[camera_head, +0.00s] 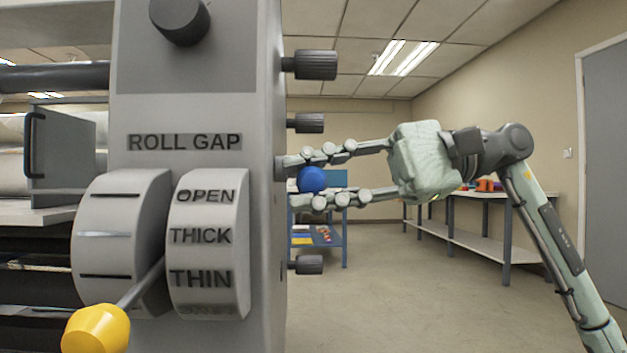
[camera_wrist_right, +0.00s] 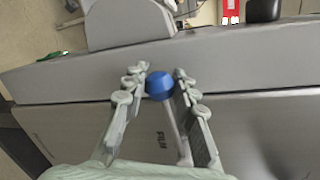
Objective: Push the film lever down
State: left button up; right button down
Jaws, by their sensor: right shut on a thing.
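The film lever has a blue ball knob (camera_head: 313,179) on the right side face of the grey laminator (camera_head: 264,75). My right gripper (camera_head: 318,178) reaches in from the right with its fingers above and below the knob, shut on it. In the right wrist view the blue knob (camera_wrist_right: 159,85) sits between the fingertips of the right gripper (camera_wrist_right: 160,82). A grey lever shaft (camera_wrist_right: 177,125) runs from the knob, and letters reading like FILM, partly hidden, show beside it. My left gripper is not in view.
A yellow-knobbed lever (camera_head: 97,329) sticks out at the ROLL GAP dial (camera_head: 208,243), lower left. Black knobs (camera_head: 316,65) project from the machine's right side, above and below my gripper. A blue cart (camera_head: 330,235) and a long table (camera_head: 470,238) stand behind, with open floor between.

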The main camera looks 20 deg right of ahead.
jog(key=c, duration=1.2)
grip_release()
jog(key=shift+f, duration=0.1)
jog(key=shift+d, duration=0.15)
jog(key=v, duration=1.1)
jog(key=shift+d, duration=0.4)
jog(key=shift+s, duration=0.15)
